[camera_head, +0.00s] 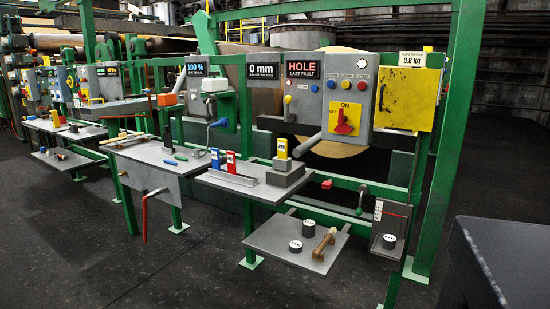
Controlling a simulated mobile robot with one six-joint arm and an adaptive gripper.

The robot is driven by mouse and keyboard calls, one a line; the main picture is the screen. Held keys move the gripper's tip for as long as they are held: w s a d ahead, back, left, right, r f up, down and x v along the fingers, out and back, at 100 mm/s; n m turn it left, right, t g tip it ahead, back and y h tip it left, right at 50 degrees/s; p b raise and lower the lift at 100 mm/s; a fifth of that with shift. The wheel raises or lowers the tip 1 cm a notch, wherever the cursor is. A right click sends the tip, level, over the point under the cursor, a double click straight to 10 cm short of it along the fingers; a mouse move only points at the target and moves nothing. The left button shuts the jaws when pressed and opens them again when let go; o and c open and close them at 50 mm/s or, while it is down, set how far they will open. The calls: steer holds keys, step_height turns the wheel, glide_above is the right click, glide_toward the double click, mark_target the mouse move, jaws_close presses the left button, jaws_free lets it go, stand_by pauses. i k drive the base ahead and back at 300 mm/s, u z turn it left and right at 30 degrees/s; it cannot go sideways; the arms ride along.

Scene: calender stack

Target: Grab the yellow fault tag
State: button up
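A small yellow tag (282,148) with a dark label stands upright on a grey block (286,173) on the middle grey shelf. To its left, a blue tag (215,158) and a red tag (231,162) stand upright behind a low metal rail (232,180). My gripper is not in view, and nothing is seen touching the yellow tag.
A control box (347,92) with a red switch on a yellow plate hangs above the shelf. A lower shelf (297,242) holds dark weights and a wooden-handled tool. Green posts (447,150) frame the station. Dark floor in front is clear.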

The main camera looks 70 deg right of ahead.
mark_target(282, 143)
steer(key=k, duration=1.25)
steer(key=z, duration=4.3)
steer(key=i, duration=0.1)
steer(key=u, duration=2.15)
steer(key=i, duration=0.85)
steer(key=u, duration=0.05)
